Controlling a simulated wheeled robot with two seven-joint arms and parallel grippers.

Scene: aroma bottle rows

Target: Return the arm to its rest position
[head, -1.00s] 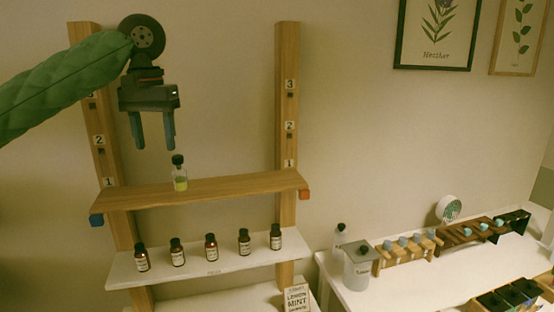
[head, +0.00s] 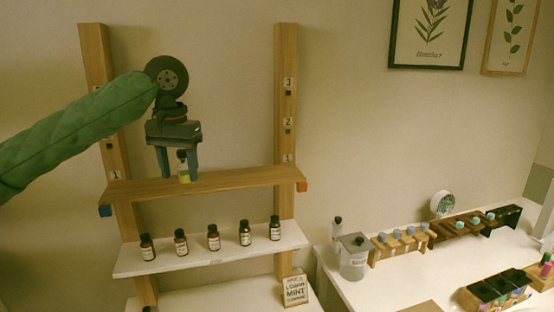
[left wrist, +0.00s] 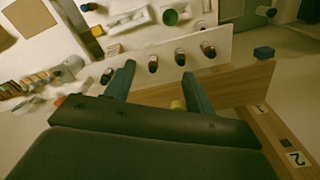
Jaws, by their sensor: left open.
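My left gripper (head: 181,172) is open, pointing down just above the upper wooden shelf (head: 240,180). A small clear bottle (head: 184,171) with a dark cap and yellow-green liquid stands upright on that shelf. In the head view it shows in the gap between the fingers, nearer the right one; whether they touch it I cannot tell. In the left wrist view the fingers (left wrist: 159,70) are apart, and a yellowish part of the bottle (left wrist: 177,104) shows beside the right-hand finger, the rest hidden by the gripper body. My right gripper is not in view.
Several brown bottles (head: 213,237) stand in a row on the white shelf (head: 200,257) below. Wooden posts (head: 286,110) flank the shelves. A white table (head: 370,285) at right holds a lidded jar (head: 353,258) and wooden racks (head: 402,243).

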